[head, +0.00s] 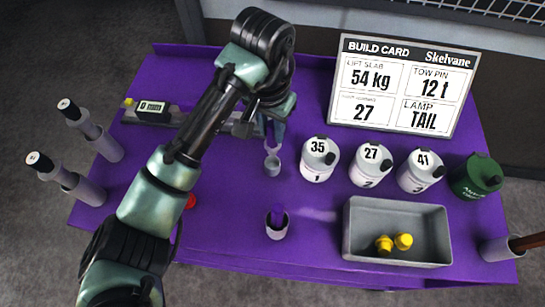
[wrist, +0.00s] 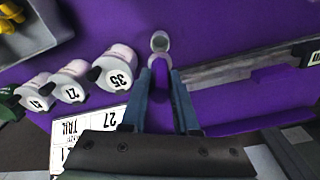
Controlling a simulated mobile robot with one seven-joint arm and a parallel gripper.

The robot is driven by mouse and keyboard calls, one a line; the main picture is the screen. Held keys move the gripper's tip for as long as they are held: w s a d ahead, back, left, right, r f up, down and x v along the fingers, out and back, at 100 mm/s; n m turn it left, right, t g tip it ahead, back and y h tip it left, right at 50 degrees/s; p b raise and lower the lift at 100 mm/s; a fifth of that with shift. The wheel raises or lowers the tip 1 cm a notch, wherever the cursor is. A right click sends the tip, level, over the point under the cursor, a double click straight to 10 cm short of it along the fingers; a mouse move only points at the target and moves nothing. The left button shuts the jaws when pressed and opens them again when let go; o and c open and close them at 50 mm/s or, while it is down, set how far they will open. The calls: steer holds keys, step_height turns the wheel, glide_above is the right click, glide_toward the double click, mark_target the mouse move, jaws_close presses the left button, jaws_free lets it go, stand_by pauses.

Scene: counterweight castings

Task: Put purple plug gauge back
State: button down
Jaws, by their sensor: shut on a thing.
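My gripper (head: 273,146) is over the middle of the purple table, left of the casting marked 35. A small grey cup-like piece (head: 272,166) shows just past the fingertips, also in the wrist view (wrist: 160,43). I cannot tell whether it joins the gauge or stands on the table. Nearer the front edge stands a grey cup (head: 277,232) with a purple thing (head: 278,211) rising from it, apart from my gripper.
White castings marked 35 (head: 318,160), 27 (head: 371,166) and 41 (head: 419,172) stand to the right, before a build card (head: 403,86). A grey tray (head: 398,216) holds yellow pieces. A green can (head: 476,178) is far right. A measuring bar (head: 152,110) lies at left.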

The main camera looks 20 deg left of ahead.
mark_target(271, 146)
step_height(271, 146, down, 8)
steer(key=shift+r+p, duration=0.2)
steer(key=shift+p, duration=0.2)
steer(key=shift+f, duration=0.1)
steer(key=shift+f, duration=0.15)
steer(key=c, duration=0.7)
jaws_free()
steer(key=shift+o, duration=0.2)
steer(key=r, duration=0.8)
steer(key=s+r, duration=0.1)
steer(key=r, duration=0.3)
steer(key=shift+r+b, duration=0.3)
steer(key=shift+b, duration=0.1)
